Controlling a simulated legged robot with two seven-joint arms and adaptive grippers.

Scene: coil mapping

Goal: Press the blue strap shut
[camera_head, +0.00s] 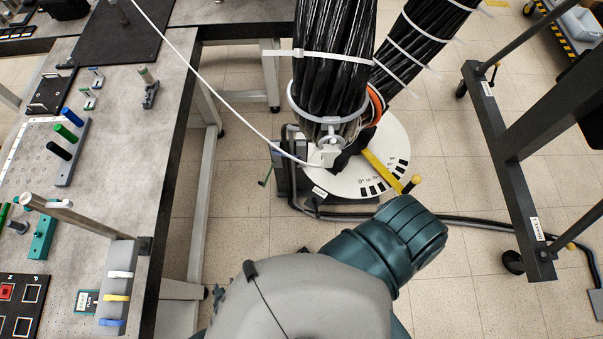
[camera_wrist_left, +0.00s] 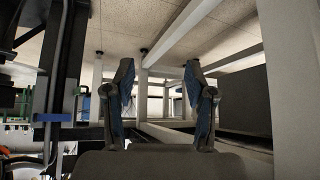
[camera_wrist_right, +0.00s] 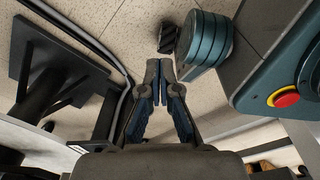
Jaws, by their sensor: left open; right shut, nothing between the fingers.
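A blue strap (camera_head: 112,322) lies across a grey upright block (camera_head: 118,265) at the near edge of the bench, at the lower left of the head view. A yellow strap (camera_head: 117,297) and a white strap (camera_head: 120,274) lie above it on the block. I cannot tell whether the blue strap is closed. My left gripper (camera_wrist_left: 160,90) is open and empty in the left wrist view, with table legs and a floor beyond it. My right gripper (camera_wrist_right: 163,80) is shut with nothing in it, above the floor. I cannot make out either gripper clearly in the head view.
The grey bench (camera_head: 140,130) at left carries colored pegs and small fixtures. Thick black cable bundles (camera_head: 330,60) stand on a white dial base (camera_head: 385,150). A dark frame (camera_head: 520,180) is at right. A red button (camera_wrist_right: 286,98) shows in the right wrist view.

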